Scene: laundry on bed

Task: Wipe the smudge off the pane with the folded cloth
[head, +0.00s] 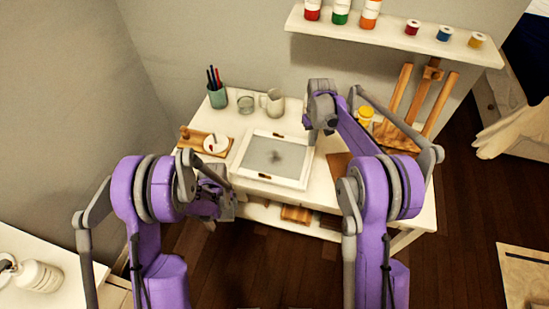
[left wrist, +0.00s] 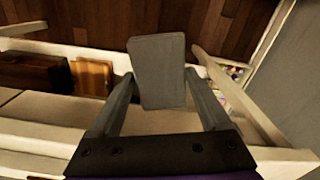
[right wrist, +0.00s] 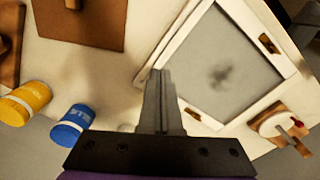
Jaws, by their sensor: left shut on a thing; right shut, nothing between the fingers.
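The framed pane (head: 258,150) lies flat on the white desk, with a dark smudge (head: 275,156) near its middle. The smudge also shows clearly in the right wrist view (right wrist: 219,76). My left gripper (head: 226,206) is in front of the desk's left front edge, apart from the pane. It is shut on the grey folded cloth (left wrist: 158,70), which sits between its fingers in the left wrist view. My right gripper (right wrist: 160,78) is shut and empty, above the desk beside the frame. Its fingertips are hard to make out in the head view.
A wooden board with a white dish (head: 215,144) is left of the frame. A yellow jar (right wrist: 25,102), a blue jar (right wrist: 72,125) and an easel (head: 400,110) are on the right.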

